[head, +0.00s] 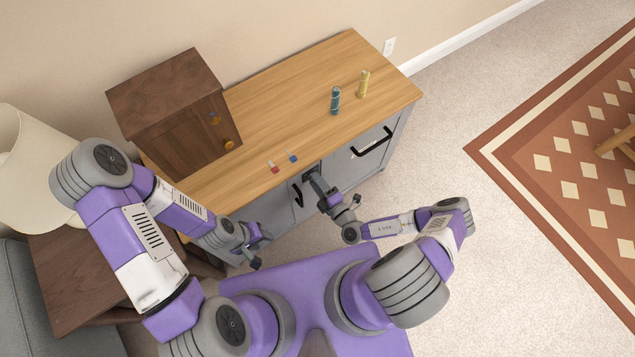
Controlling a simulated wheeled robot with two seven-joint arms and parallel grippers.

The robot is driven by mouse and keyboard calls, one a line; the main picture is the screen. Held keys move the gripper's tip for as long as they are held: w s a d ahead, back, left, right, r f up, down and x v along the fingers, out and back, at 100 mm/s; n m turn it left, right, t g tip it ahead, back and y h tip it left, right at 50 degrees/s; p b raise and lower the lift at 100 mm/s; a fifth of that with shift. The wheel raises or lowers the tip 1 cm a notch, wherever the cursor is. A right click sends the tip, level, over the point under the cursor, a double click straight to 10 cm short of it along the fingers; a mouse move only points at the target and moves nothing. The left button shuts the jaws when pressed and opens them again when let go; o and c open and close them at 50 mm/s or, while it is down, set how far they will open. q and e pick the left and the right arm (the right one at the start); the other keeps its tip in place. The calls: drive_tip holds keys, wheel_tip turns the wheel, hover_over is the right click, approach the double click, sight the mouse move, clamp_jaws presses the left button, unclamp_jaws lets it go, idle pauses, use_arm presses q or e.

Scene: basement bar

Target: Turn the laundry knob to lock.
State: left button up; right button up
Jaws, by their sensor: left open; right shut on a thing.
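The grey cabinet (345,172) with a wooden top stands in front of me. My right gripper (311,176) is at its front, just below the top edge, shut on a small dark part that looks like the laundry knob. The fingers mostly hide that part, so its turned position cannot be read. A small red piece (274,167) and a small blue piece (292,157) sit on the top near this edge. My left gripper (260,249) is open and empty, low in front of the cabinet's left part, apart from it.
Black handles (371,142) stick out from the cabinet front. A dark wooden box cabinet (175,115) with a gold knob (229,144) stands on the top's left. A teal bottle (335,101) and a yellow bottle (363,84) stand right. A lamp (30,165) is far left.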

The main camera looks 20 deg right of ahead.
drive_tip(key=shift+m, duration=0.5)
drive_tip(key=o, duration=1)
drive_tip(key=shift+o, duration=0.2)
drive_tip(key=p+v, duration=0.1)
drive_tip(key=v, duration=0.6)
drive_tip(key=shift+s+p, duration=0.3)
drive_tip(key=shift+r, duration=0.1)
